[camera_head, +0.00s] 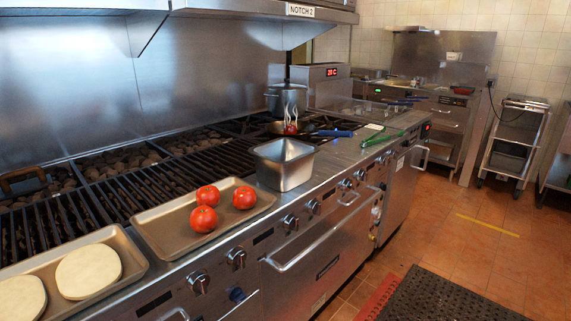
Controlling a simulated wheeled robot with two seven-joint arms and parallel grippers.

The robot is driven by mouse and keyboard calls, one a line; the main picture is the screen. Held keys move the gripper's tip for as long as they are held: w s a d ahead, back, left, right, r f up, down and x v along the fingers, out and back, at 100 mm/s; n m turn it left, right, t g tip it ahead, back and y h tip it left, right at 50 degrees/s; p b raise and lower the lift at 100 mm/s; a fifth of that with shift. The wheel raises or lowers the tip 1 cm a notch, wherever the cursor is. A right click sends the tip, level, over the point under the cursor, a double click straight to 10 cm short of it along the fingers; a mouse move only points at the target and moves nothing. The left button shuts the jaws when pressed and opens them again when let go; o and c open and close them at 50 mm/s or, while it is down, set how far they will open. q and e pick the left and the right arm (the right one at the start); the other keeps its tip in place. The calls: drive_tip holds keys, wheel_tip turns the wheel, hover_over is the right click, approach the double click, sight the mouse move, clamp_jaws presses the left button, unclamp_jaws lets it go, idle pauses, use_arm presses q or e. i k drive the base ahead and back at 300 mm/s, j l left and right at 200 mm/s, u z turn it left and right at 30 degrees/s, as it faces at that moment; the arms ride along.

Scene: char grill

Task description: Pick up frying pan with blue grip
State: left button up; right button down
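A frying pan (268,129) sits on the range at the far end of the grates, behind the square metal container. Its blue grip (334,133) points right toward the front ledge. Much of the pan is hidden by the container, and a red item (291,129) with pale wisps above it appears in or just over it. Neither of my grippers is in view.
A square steel container (284,164) stands in front of the pan. A pot (287,98) is behind it, and a green-handled utensil (377,138) lies to its right. Trays of tomatoes (204,219) and dough rounds (88,271) line the front edge. A dark floor mat (440,298) lies below.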

sight(305, 130)
drive_tip(key=i+l+u, duration=0.15)
drive_tip(key=i+l, duration=0.4)
drive_tip(key=i+l+u, duration=0.1)
drive_tip(key=i+l, duration=0.4)
drive_tip(key=i+l+u, duration=0.15)
drive_tip(key=i+l, duration=0.35)
drive_tip(key=l, duration=0.3)
